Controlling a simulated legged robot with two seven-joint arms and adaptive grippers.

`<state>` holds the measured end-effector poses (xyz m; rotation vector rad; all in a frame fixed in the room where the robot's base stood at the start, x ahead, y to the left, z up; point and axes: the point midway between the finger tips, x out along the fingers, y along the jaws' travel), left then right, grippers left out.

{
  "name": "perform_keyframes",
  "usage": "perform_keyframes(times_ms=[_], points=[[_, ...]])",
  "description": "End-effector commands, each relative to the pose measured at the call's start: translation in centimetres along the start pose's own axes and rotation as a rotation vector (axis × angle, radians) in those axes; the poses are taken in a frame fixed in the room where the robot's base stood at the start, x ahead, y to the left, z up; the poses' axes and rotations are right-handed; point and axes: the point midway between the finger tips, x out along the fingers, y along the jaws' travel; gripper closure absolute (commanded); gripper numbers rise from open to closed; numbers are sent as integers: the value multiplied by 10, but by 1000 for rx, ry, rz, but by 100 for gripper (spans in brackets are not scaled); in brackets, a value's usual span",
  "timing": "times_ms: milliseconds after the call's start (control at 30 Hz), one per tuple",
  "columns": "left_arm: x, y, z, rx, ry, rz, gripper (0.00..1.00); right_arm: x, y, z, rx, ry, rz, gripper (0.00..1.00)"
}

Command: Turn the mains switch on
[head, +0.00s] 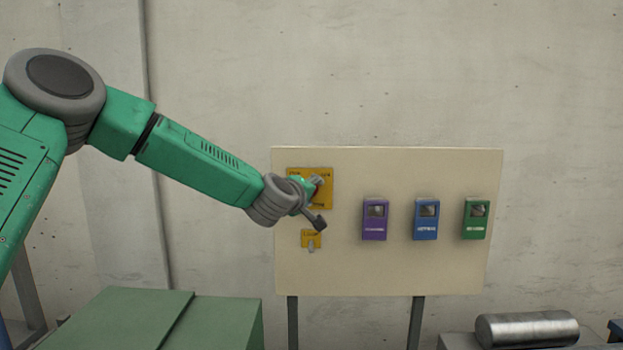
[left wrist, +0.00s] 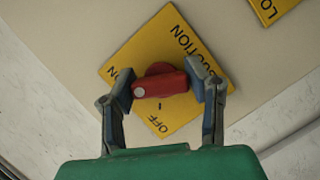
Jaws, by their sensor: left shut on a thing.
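The switch has a yellow square plate (head: 325,200) at the upper left of the cream panel. In the left wrist view the plate (left wrist: 178,42) appears turned, with ON and OFF markings and partly hidden lettering ending in "UCTION". Its red knob (left wrist: 165,80) has a white dot on its left end, between the ON and OFF markings and off the small OFF tick. My left gripper (left wrist: 161,87) is shut on the knob, one finger on each side. In the head view my gripper (head: 318,190) covers the knob. My right gripper is not in view.
A smaller yellow plate (head: 307,240) with a grey piece hangs below the switch. Purple (head: 375,226), blue (head: 426,226) and green (head: 475,225) boxes line the panel (head: 400,275) to the right. A green cabinet (head: 225,320) and a metal roller (head: 527,329) stand low in front.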

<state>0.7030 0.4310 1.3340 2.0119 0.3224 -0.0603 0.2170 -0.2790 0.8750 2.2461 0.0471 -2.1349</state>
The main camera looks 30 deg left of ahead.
Motion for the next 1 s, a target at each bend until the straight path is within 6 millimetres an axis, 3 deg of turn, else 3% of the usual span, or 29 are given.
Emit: perform_keyframes(times_ms=[100, 400, 1000], points=[[-1, -4, 5, 88, -14, -46, 86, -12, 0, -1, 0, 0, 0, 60], [0, -9, 5, 224, -15, -105, 86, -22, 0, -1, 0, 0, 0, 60], [0, -12, 5, 270, -17, -127, 86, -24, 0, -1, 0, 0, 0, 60]])
